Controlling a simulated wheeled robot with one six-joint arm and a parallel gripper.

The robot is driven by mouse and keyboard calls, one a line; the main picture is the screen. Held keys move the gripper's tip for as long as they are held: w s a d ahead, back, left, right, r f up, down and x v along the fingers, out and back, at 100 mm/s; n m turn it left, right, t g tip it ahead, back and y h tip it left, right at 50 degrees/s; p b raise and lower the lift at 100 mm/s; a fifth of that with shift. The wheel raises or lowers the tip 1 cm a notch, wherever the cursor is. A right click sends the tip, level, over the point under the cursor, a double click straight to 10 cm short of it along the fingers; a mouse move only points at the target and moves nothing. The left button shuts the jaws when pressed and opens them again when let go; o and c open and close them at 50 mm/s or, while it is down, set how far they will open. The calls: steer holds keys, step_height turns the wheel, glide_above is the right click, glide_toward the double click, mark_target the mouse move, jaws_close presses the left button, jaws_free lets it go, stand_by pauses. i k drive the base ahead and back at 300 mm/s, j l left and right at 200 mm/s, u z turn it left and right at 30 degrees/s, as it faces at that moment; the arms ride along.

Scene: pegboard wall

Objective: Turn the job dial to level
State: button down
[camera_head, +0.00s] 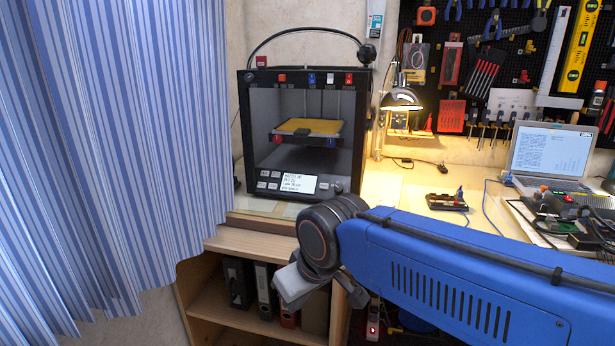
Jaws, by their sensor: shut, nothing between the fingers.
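The black 3D printer (306,135) stands on the wooden bench at the back left. Its front panel has a small lit display (299,184) whose text is too small to read surely, with several buttons to its left. A small dark knob (338,187) at the panel's right end seems to be the job dial; its setting cannot be read. My gripper (291,290), a grey end piece below my arm's black wrist joint, hangs lower than the panel and in front of the shelf. It is shut, empty and apart from the printer; its fingertips are hard to make out.
A striped blue curtain (110,150) hangs at the left. A lit lamp (401,98) stands right of the printer. A laptop (550,155) and electronics fill the bench's right side. Binders (264,288) stand on the shelf below. The bench right of the printer is partly clear.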

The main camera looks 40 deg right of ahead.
mark_target(338, 188)
steer(key=k+l+z, duration=0.1)
steer(key=l+z, duration=0.45)
steer(key=z, duration=0.15)
steer(key=l+z, duration=0.35)
